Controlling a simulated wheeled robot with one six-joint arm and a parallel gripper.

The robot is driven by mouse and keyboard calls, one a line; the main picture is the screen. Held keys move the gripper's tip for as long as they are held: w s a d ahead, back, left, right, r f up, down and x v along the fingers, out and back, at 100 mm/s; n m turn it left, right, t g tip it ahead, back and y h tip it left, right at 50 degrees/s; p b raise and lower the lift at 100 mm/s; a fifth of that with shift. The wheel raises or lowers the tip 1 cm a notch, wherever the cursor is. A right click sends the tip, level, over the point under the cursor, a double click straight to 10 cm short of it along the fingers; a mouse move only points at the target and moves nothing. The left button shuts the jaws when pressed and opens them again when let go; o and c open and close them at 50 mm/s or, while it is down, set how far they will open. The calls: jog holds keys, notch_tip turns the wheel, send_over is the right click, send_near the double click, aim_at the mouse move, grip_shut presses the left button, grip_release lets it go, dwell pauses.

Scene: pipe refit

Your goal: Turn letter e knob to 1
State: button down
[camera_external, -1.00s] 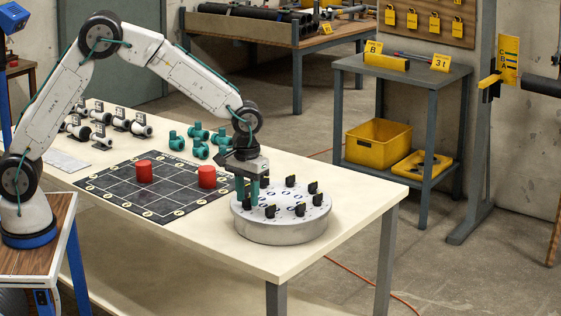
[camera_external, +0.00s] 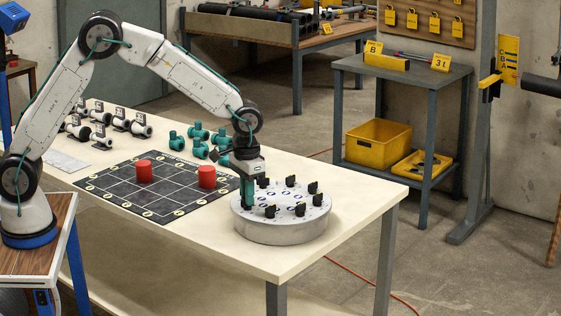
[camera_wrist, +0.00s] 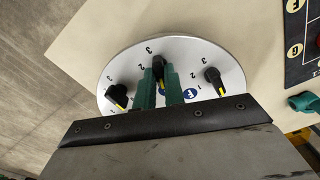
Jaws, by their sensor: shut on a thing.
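The round grey dial plate (camera_external: 284,229) stands on the table's right part, with several black knobs around its top. My gripper (camera_external: 247,192) points down at the plate's left edge. In the wrist view, its green fingers (camera_wrist: 159,85) are shut on a black knob (camera_wrist: 158,66), which has a yellow pointer mark and the numbers 2 and 3 beside it. The fingers hide part of this knob. Blue round letter badges (camera_wrist: 190,94) show near the fingers; I cannot read for sure which letter belongs to the held knob.
Neighbouring knobs stand close on both sides, one at left (camera_wrist: 117,96) and one at right (camera_wrist: 213,78). A black grid mat (camera_external: 110,184) with two red cylinders (camera_external: 207,177) lies left of the plate. Teal fittings (camera_external: 197,135) stand behind. The table's front right corner is clear.

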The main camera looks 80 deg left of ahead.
jog(key=m, duration=0.3)
jog(key=shift+m, duration=2.2)
jog(key=c, duration=1.5)
grip_release()
notch_tip(320, 180, up, 8)
jog(key=shift+f, duration=0.1)
